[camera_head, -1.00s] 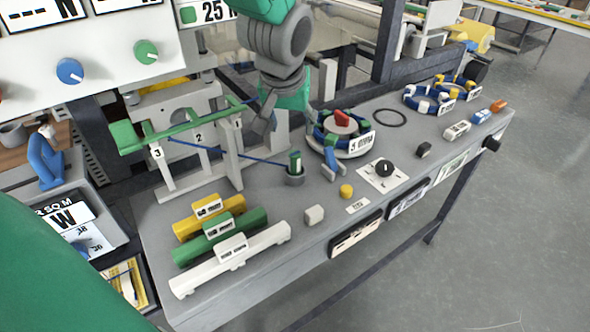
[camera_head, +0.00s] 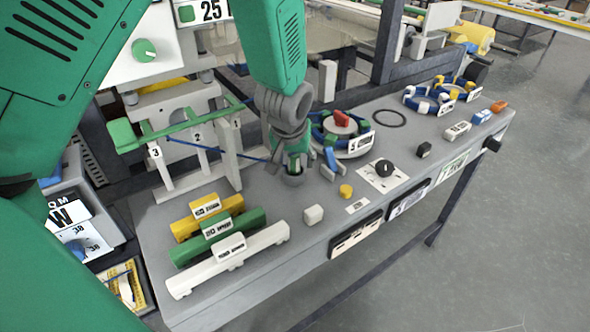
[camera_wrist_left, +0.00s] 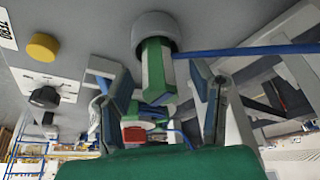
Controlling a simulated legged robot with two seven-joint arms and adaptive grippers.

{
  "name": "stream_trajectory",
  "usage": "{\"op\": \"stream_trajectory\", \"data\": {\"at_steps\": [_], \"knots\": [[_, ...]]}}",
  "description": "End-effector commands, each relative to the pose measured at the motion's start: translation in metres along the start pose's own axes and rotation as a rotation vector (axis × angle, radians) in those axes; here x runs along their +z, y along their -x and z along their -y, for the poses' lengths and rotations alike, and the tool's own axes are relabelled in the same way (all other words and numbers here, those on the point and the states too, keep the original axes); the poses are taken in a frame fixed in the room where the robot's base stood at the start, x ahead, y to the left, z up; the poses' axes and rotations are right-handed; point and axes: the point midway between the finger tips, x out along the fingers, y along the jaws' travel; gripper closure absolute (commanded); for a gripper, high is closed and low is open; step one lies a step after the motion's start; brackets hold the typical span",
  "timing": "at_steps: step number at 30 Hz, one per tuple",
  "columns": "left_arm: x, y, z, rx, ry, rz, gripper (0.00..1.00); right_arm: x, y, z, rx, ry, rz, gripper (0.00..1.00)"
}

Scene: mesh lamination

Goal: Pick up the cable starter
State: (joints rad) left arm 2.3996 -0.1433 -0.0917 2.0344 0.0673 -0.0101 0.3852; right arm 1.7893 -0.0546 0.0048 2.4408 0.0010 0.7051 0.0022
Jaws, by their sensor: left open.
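The cable starter (camera_head: 294,165) is a small green and white plug standing in a grey round holder (camera_head: 293,180) on the bench. A blue cable (camera_head: 222,152) runs from it to the left, to the green-topped stand. My left gripper (camera_head: 285,160) is right at the starter and partly covers it in the head view. In the left wrist view the green and white starter (camera_wrist_left: 157,68) shows in its grey holder (camera_wrist_left: 153,30), between the two spread fingers of my left gripper (camera_wrist_left: 160,90). The fingers are open, with gaps beside the starter. My right gripper is not in view.
The white stand (camera_head: 228,150) numbered 1 to 3 is left of the gripper. A round fixture (camera_head: 352,150) with coloured blocks is close on the right. Yellow, green and white bars (camera_head: 230,258) lie in front. A black knob (camera_head: 384,168) and yellow button (camera_head: 346,191) are at right.

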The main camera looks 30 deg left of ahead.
Motion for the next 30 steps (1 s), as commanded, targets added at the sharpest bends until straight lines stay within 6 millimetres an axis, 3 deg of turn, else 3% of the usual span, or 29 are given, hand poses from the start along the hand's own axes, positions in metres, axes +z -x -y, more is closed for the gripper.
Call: {"op": "stream_trajectory", "data": {"at_steps": [6,11,22,30], "knots": [[0.000,0.000,0.001,0.001,0.001,-0.001,0.51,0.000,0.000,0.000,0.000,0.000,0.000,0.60],[-0.001,-0.001,0.001,0.000,0.001,-0.001,1.00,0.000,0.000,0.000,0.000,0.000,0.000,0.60],[-0.003,0.004,0.000,0.001,0.001,-0.002,1.00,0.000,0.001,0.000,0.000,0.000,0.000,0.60],[-0.023,0.052,0.000,0.003,0.002,-0.006,1.00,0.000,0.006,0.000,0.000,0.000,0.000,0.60]]}}
